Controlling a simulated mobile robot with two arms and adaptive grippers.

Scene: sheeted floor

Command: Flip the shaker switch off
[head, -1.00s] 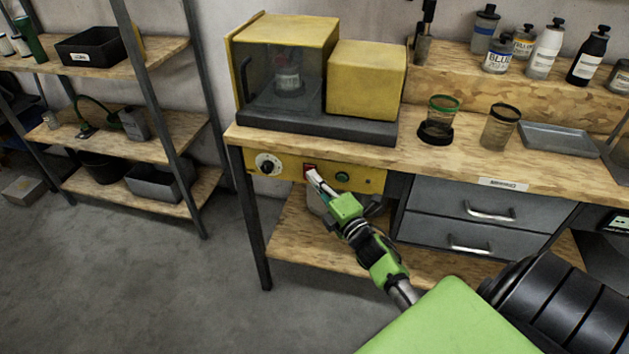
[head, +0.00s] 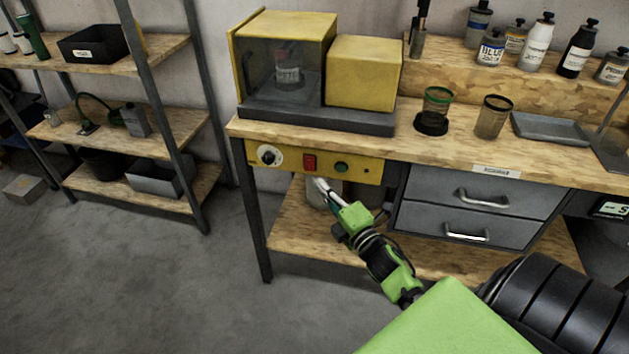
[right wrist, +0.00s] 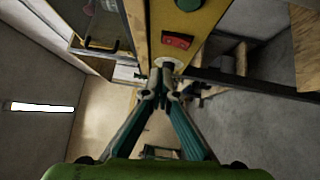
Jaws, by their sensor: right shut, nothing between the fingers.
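The shaker (head: 365,78) is a yellow machine with a dark see-through chamber on a grey base, standing on the wooden bench. Its yellow control panel (head: 372,171) is on the bench front, with a dial at left, a red rocker switch (head: 310,163) in the middle and a green button at right. The red switch also shows in the right wrist view (right wrist: 177,41). My right gripper (head: 320,184) is shut and empty, its tips just below the switch and apart from it. In the right wrist view its fingertips (right wrist: 161,80) meet below the switch. My left gripper is not in view.
A can (head: 288,76) stands inside the chamber. Two jars, a grey tray (head: 550,128) and several bottles stand on the bench to the right. Grey drawers (head: 480,207) hang under the bench. A shelf rack (head: 130,125) stands at left, with free floor between.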

